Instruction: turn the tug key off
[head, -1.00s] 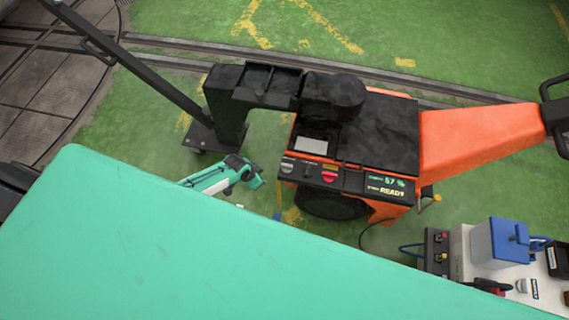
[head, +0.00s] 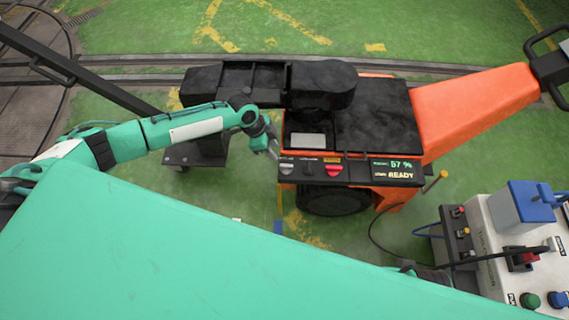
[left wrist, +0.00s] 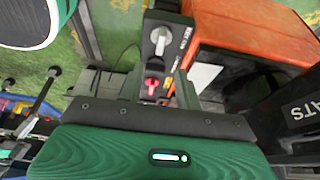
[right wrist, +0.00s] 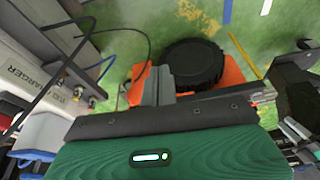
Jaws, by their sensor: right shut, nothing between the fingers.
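The orange and black tug (head: 375,120) has a black control panel with a grey key knob (head: 287,168) at its left end. In the left wrist view the key knob (left wrist: 160,41) shows as a silver lever on a white plate. The panel display (head: 394,170) reads 57 % and READY. My left gripper (head: 271,148) is just left of the panel's key end, apart from the knob. In the left wrist view its fingers (left wrist: 160,92) are spread with nothing held between them. My right gripper (right wrist: 162,85) is shut and empty, low near the tug's wheel (right wrist: 193,64).
A red button (head: 333,171) and a small dark switch sit right of the key knob. A white and grey charger unit (head: 490,240) with a blue box and cables stands at the right. Rails run behind the tug. Green floor is free in front of the panel.

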